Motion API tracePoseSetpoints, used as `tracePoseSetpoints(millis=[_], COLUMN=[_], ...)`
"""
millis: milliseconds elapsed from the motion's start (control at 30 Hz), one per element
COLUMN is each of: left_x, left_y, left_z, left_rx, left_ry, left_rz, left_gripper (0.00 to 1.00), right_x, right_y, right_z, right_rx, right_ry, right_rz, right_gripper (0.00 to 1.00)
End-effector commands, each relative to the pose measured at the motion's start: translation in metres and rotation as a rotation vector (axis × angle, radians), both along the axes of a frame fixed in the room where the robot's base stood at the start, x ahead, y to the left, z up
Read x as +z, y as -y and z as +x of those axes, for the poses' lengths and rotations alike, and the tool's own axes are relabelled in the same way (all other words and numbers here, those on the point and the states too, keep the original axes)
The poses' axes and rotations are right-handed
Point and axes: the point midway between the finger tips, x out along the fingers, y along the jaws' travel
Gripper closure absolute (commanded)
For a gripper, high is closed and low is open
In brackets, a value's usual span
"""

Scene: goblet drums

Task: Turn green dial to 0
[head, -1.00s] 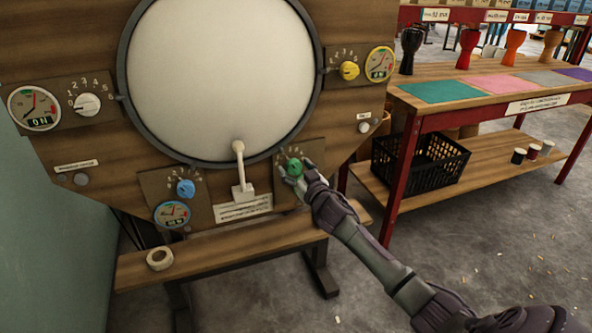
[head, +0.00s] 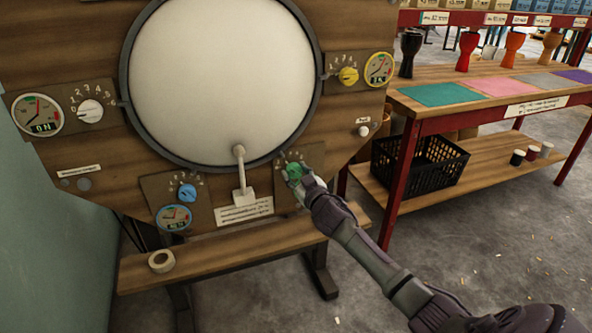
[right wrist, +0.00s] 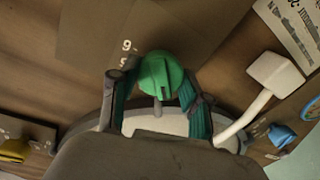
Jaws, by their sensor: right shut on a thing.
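The green dial (head: 293,171) sits on a wooden plate at the lower right of the big white disc. My right gripper (head: 297,178) is shut on the green dial, its arm reaching in from the lower right. In the right wrist view the green dial (right wrist: 160,73) is between the two fingers of the gripper (right wrist: 155,88). My left gripper is not in view.
A white lever (head: 240,176) stands left of the green dial. The blue dial (head: 187,192), white dial (head: 90,111) and yellow dial (head: 348,75) are on the same panel. A tape roll (head: 161,261) lies on the ledge below. A red-legged table (head: 470,107) stands at right.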

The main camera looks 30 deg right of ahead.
Motion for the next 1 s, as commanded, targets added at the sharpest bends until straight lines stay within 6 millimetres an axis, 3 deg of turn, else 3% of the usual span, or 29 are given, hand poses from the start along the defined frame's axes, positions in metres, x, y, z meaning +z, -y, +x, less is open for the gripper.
tracePoseSetpoints(millis=[200, 567, 733, 1000], left_x=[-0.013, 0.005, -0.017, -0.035], left_y=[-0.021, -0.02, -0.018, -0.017], left_z=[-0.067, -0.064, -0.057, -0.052], left_rx=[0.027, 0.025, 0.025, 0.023], left_ry=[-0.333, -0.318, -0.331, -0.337], left_rz=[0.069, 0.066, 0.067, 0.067], left_gripper=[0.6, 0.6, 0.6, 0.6], right_x=[0.004, 0.003, 0.002, 0.001], right_y=[-0.001, -0.002, -0.002, -0.003], right_z=[0.0, 0.001, 0.001, 0.001], right_rx=[0.0, 0.001, 0.002, 0.001], right_ry=[-0.047, -0.124, -0.154, -0.185], right_rz=[-0.194, -0.518, -0.644, -0.778], right_gripper=[0.88, 0.88, 0.88, 0.88])
